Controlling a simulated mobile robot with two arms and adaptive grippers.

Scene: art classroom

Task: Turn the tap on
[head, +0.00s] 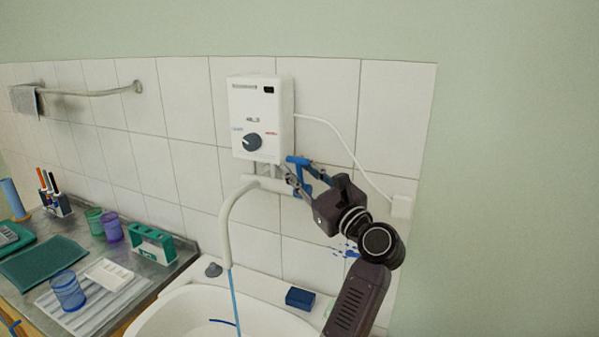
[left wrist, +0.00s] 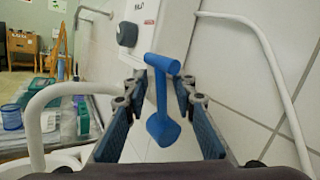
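The blue tap handle (head: 297,160) is on the white tap below the wall water heater (head: 259,112). The curved white spout (head: 226,222) hangs over the sink (head: 186,310), and a thin blue stream (head: 234,293) runs down from its end. My left gripper (head: 303,176) is at the handle. In the left wrist view, the blue handle (left wrist: 163,90) stands between the two open fingers of my left gripper (left wrist: 160,92), with visible gaps on both sides. The spout (left wrist: 38,120) is left of the fingers there. My right gripper is out of view.
The tiled wall (head: 310,254) is close behind the tap. A white cable (head: 345,145) runs down to a wall box (head: 402,205). A dark blue block (head: 300,298) lies on the sink's back edge. Cups and a green rack (head: 152,243) stand on the counter at left.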

